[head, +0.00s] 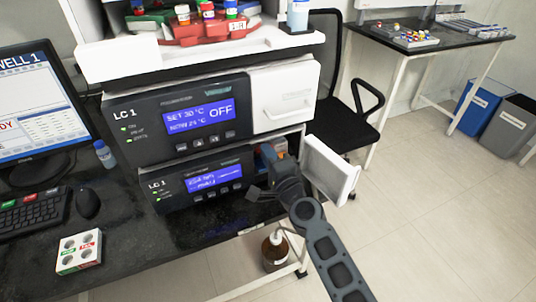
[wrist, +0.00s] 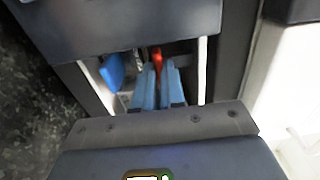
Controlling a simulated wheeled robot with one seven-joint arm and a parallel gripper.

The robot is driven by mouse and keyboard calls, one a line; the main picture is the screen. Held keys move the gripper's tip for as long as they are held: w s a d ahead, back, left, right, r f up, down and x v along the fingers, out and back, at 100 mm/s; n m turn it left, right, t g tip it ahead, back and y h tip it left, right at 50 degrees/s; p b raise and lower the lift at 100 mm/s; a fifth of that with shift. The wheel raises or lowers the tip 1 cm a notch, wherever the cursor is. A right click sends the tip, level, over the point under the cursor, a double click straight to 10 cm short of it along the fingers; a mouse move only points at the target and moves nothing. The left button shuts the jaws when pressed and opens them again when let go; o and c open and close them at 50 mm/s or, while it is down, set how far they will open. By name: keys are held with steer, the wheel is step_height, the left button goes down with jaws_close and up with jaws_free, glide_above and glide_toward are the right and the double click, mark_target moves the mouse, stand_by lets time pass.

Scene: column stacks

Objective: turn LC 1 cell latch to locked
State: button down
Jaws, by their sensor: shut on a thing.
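The lower LC 1 module (head: 205,178) has its white door (head: 330,168) swung open at the right, showing a compartment. My gripper (wrist: 159,68) reaches into this compartment from the front. In the wrist view its two blue-grey fingers are close together, with a narrow red part (wrist: 157,57) between and just beyond their tips. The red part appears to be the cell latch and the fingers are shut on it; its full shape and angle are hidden. A blue part (wrist: 112,70) stands to the left inside the compartment, apart from the fingers.
The upper LC 1 module (head: 175,120), reading OFF, sits above with its white door (head: 283,97) shut. The open lower door stands close to my arm's right. A brown bottle (head: 274,250) stands below the bench edge. A black chair (head: 345,110) is behind; open floor lies right.

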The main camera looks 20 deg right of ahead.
steer(key=shift+f+n, duration=0.1)
steer(key=shift+n, duration=0.3)
steer(key=n+b, duration=0.2)
steer(key=n, duration=1)
steer(key=shift+f+n, duration=0.1)
steer(key=shift+n, duration=0.3)
steer(key=shift+n+b, duration=1.15)
steer(key=shift+n, duration=0.95)
steer(key=c, duration=1.2)
jaws_free()
